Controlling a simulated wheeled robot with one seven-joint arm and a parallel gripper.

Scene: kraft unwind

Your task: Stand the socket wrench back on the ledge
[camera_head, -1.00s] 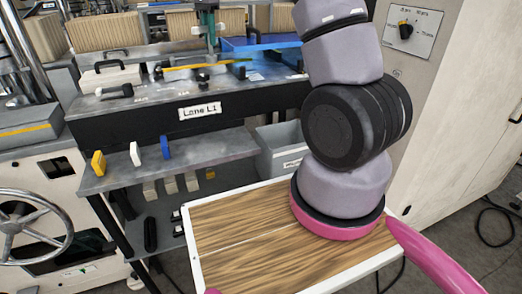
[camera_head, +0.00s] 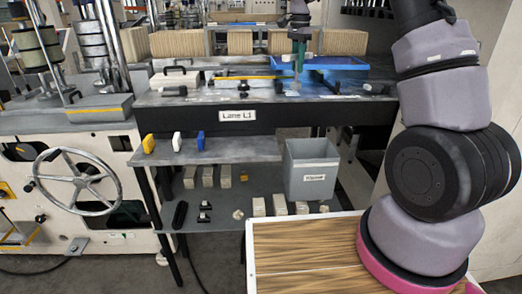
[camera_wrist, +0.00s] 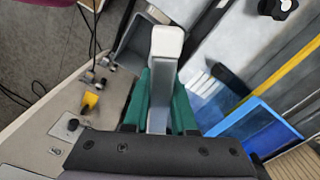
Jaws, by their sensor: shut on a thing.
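My gripper (camera_head: 298,66) has green fingers and is above the Lane L1 bench, beside the blue tray. In the wrist view the green fingers (camera_wrist: 168,98) are shut on a pale grey bar with a whitish end (camera_wrist: 165,55), which seems to be the socket wrench. The rest of it is hidden between the fingers. In the head view it is too small to make out. The bench top (camera_head: 190,98) lies below. A lower grey shelf (camera_head: 230,150) runs along the bench front; I cannot tell which surface is the ledge.
The blue tray (camera_head: 330,62) is on the bench; it also shows in the wrist view (camera_wrist: 258,130). Cardboard stacks (camera_head: 233,42) line the back.

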